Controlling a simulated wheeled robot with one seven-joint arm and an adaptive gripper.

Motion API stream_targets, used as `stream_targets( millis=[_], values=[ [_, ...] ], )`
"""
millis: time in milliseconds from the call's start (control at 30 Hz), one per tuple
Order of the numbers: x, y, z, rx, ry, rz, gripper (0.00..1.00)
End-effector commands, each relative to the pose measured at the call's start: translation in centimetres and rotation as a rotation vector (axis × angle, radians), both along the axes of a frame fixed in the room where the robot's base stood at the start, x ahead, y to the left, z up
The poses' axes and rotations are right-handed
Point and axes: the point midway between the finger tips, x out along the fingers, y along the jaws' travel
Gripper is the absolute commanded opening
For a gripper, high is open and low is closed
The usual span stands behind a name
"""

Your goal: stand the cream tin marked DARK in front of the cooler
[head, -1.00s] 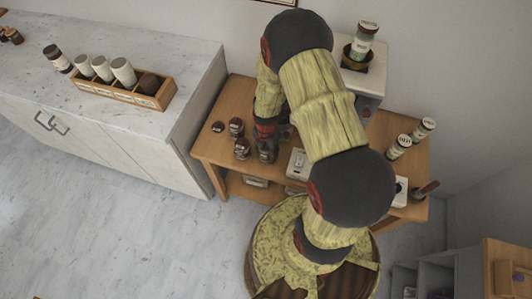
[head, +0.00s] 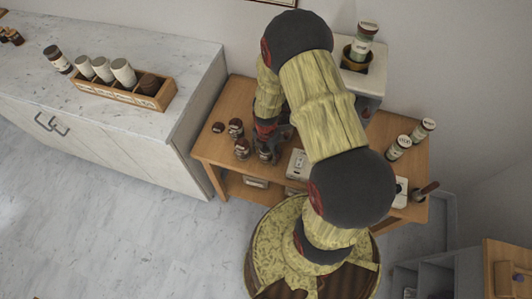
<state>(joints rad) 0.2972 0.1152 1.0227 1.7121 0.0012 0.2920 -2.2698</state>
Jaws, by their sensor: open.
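Several small brown-and-cream tins stand at the left of the wooden cart (head: 215,162), including a back tin (head: 236,127) and a front tin (head: 242,149). Their markings are too small to read, so I cannot tell which is DARK. My gripper (head: 265,146) is open and points down at another small tin (head: 264,156), which it partly hides; I cannot tell whether the fingers touch it. A white box (head: 372,82), possibly the cooler, stands behind my arm.
A brown lid or low tin (head: 218,128) lies at the cart's left. A white device (head: 298,163) sits right of my gripper. A marble counter (head: 190,75) with a wooden cup rack (head: 120,93) stands left. My arm hides the cart's middle.

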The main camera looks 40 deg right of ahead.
Motion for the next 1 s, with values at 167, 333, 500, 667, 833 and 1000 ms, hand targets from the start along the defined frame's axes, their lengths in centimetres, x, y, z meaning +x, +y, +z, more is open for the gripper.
stream_targets(
  millis=[167, 333, 500, 667, 833, 1000],
  values=[
    [0.2, 0.0, 2.7, -0.002, -0.004, 0.0, 0.62],
    [0.1, 0.0, 6.4, -0.002, -0.004, 0.0, 0.62],
    [0.1, 0.0, 9.5, -0.001, -0.004, 0.0, 0.62],
    [0.1, 0.0, 11.3, -0.001, -0.001, 0.0, 0.62],
    [0.4, 0.1, 13.1, -0.003, -0.012, -0.032, 0.62],
    [1.7, 1.4, 19.5, -0.01, -0.079, -0.261, 0.62]
  ],
)
